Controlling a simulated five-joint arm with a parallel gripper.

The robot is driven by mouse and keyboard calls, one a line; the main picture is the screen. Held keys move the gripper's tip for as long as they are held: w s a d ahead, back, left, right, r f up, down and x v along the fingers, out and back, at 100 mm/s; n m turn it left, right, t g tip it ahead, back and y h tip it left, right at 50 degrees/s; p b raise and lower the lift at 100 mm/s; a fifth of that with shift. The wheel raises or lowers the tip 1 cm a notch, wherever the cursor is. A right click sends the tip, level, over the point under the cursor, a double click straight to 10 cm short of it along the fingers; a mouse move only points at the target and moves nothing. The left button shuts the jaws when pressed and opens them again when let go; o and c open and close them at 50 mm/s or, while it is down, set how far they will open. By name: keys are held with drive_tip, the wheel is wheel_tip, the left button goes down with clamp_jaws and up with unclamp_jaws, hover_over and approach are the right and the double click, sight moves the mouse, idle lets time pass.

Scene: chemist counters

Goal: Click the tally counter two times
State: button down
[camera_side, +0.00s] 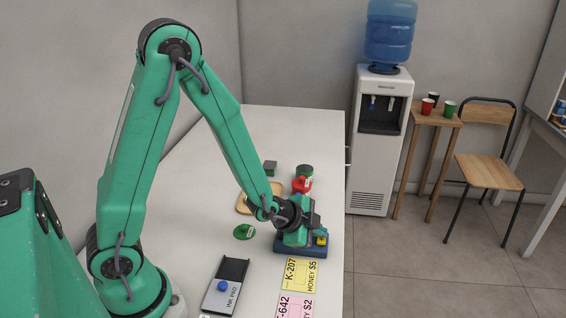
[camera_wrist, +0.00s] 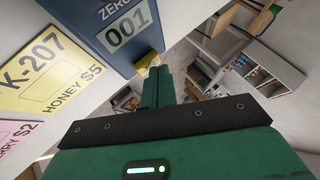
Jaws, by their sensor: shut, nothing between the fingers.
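The tally counter is a dark blue box (camera_side: 287,247) near the right edge of the counter top, with a yellow part (camera_side: 322,239) at its right end. In the wrist view the tally counter (camera_wrist: 99,17) shows the word ZERO and a display reading 001. A small yellow piece shows beside the fingertips there. My gripper (camera_wrist: 156,72) is shut and empty, with its tips close to that yellow piece; I cannot tell whether they touch. In the side view my gripper (camera_side: 312,236) is over the tally counter and hides part of it.
A yellow K-207 label (camera_side: 300,274) and a pink label (camera_side: 295,304) lie in front of the counter. An ink pad (camera_side: 226,286) and a green disc (camera_side: 244,231) lie to the left. A red item (camera_side: 302,185) and a wooden tray (camera_side: 243,204) are behind.

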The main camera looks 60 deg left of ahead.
sight(318, 240)
idle(0.6)
drive_tip(key=shift+r, duration=0.75)
drive_tip(key=shift+r, duration=2.55)
idle(0.9)
wheel_tip(318, 240, up, 4)
drive_tip(key=shift+f, duration=0.1)
idle(0.4)
drive_tip(key=shift+f, duration=0.15)
drive_tip(key=shift+f, duration=4.3)
